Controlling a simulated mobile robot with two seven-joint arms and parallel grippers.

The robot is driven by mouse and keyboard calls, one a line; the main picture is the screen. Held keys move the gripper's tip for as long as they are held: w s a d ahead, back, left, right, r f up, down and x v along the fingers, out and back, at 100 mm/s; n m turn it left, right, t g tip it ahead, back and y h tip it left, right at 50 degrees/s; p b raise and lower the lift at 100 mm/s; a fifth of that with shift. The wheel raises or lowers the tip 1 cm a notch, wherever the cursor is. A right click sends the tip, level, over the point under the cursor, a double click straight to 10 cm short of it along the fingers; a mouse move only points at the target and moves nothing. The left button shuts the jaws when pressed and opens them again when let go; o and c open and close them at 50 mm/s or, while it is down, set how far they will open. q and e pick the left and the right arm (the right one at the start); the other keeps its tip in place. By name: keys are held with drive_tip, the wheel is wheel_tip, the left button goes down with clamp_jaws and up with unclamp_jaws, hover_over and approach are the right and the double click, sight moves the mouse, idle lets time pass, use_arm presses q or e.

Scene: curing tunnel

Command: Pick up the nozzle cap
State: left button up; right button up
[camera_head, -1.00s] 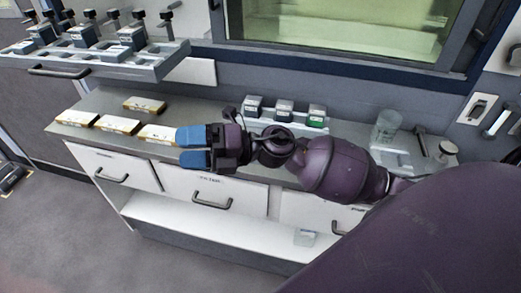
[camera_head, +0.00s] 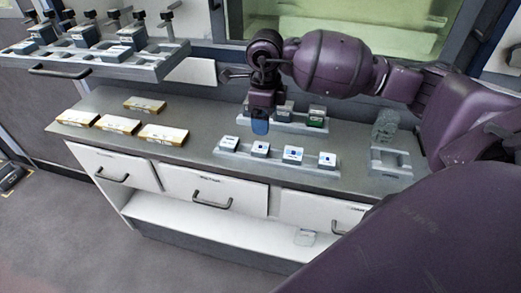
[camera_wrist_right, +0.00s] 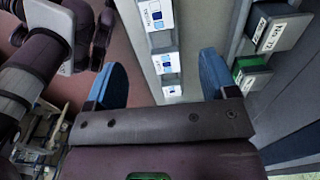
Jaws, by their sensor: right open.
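My right gripper (camera_head: 260,126) hangs fingers-down over the worktop, between the front and back rows of small blocks. In the right wrist view its blue fingers (camera_wrist_right: 163,72) are apart, with nothing held between them. A pale rail (camera_head: 236,155) carries several small white-topped blocks (camera_head: 293,155) with blue marks; this rail also shows between and beyond the fingers in the wrist view (camera_wrist_right: 151,50). I cannot tell which thing is the nozzle cap; none is clearly recognisable as one. My left gripper is not in view.
Behind the gripper stand dark blocks, one green-fronted (camera_head: 316,116). A clear beaker (camera_head: 386,124) stands by a grey holder (camera_head: 390,167) at right. Several yellow-edged boxes (camera_head: 163,134) lie at left. A raised rack (camera_head: 120,63) overhangs the back left.

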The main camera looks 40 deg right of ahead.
sight(262, 147)
drive_tip(key=f, duration=1)
drive_tip(key=shift+w+a, duration=0.15)
drive_tip(key=shift+a, duration=0.05)
drive_tip(key=shift+c, duration=0.2)
drive_tip(key=c, duration=1)
